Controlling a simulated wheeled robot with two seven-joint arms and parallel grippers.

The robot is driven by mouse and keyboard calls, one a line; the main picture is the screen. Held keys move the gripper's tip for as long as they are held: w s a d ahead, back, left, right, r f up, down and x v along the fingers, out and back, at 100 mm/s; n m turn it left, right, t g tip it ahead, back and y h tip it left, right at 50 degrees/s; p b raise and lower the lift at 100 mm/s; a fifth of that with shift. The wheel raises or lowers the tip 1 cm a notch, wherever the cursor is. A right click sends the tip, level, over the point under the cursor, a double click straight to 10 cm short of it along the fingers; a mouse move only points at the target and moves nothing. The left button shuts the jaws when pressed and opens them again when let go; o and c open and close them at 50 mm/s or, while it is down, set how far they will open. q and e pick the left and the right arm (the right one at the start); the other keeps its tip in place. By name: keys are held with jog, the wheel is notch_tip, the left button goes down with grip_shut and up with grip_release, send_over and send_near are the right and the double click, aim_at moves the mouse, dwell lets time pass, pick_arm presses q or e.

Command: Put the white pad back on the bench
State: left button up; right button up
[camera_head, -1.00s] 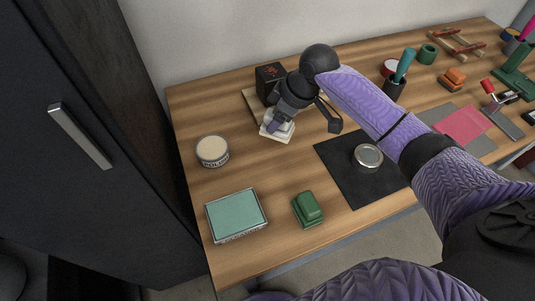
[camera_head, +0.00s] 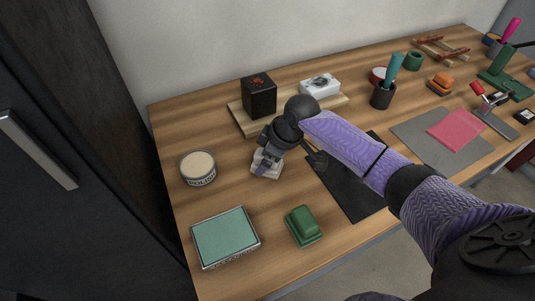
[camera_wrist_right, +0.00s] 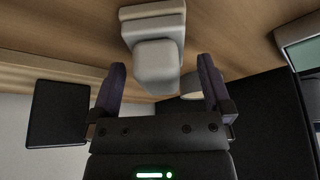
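The white pad (camera_head: 267,164), a pale block on a wider base, appears to stand on the wooden bench (camera_head: 228,185), in front of the wooden board. My right gripper (camera_head: 264,157) is right over it and hides part of it. In the right wrist view the pad (camera_wrist_right: 157,55) lies between the two fingers of my right gripper (camera_wrist_right: 160,80). The fingers are apart, with a visible gap on each side of the pad's block. My left gripper is not in view.
The wooden board (camera_head: 240,119) carries a black box (camera_head: 258,96) and a white box (camera_head: 319,86). A round tin (camera_head: 198,168), a teal-topped box (camera_head: 225,237) and a green block (camera_head: 303,226) stand nearby. A black mat (camera_head: 349,196) lies to the right. Bare wood surrounds the pad's left side.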

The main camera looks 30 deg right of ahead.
jog(key=shift+r, duration=0.25)
pick_arm(q)
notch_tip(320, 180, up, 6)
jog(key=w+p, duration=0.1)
jog(key=p, duration=0.5)
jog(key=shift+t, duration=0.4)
pick_arm(e)
jog(key=v, duration=1.1)
jog(key=shift+s+r, duration=0.15)
jog(key=shift+r, duration=0.2)
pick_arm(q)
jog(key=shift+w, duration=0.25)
pick_arm(e)
jog(key=shift+d, duration=0.1)
